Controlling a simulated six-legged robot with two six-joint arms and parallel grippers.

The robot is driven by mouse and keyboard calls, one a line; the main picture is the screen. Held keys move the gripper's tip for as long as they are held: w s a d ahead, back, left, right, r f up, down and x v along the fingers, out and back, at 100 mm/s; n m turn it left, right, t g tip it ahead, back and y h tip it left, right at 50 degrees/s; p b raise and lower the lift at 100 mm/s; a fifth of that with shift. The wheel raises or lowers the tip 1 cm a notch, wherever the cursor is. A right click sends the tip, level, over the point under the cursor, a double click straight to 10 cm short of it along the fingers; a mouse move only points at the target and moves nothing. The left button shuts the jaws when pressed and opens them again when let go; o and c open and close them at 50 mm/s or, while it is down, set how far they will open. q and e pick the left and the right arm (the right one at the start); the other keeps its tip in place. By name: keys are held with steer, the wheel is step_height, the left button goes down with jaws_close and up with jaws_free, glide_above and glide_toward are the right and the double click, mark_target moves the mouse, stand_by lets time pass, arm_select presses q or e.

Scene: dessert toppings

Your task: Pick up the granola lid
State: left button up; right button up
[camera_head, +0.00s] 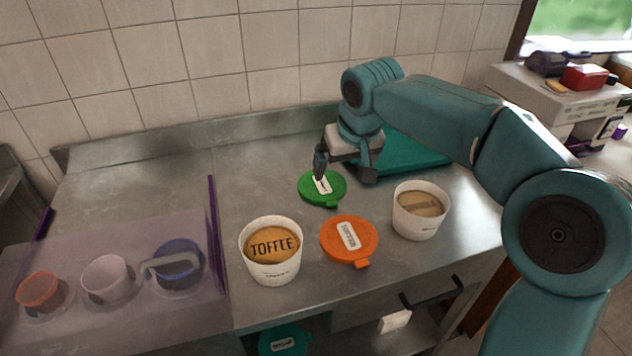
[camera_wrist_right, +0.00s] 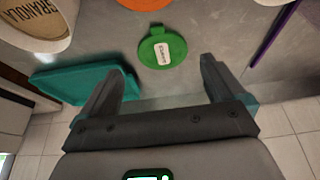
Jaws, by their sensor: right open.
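A green lid (camera_head: 322,187) with a small white label and a tab lies flat on the steel counter; it also shows in the right wrist view (camera_wrist_right: 163,50). The label is too small to read surely, so I cannot confirm that it is the granola lid. My right gripper (camera_head: 344,172) is open and empty above the counter, just behind and right of the green lid. In the right wrist view, the lid lies ahead of the spread fingers (camera_wrist_right: 160,72). A white tub marked GRANOLA (camera_wrist_right: 38,22) stands open at the upper left there.
An orange lid (camera_head: 367,242) marked TOFFEE lies in front of the green lid. A tub marked TOFFEE (camera_head: 273,268) and another tub (camera_head: 416,222) flank it. A teal tray (camera_head: 418,153) lies behind my gripper. A clear purple-edged case (camera_head: 100,245) with cups stands left.

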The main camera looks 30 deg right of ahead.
glide_toward(332, 202)
steer(key=shift+f, duration=0.5)
steer(key=shift+w+f+b, duration=0.1)
steer(key=shift+f+b, duration=0.2)
steer(key=shift+f, duration=0.3)
steer(key=x, duration=0.5)
steer(key=shift+w+d+f, duration=0.1)
steer(key=shift+w+f, duration=0.05)
steer(key=shift+w, duration=0.3)
steer(key=shift+s, duration=0.1)
steer(key=c, duration=1.8)
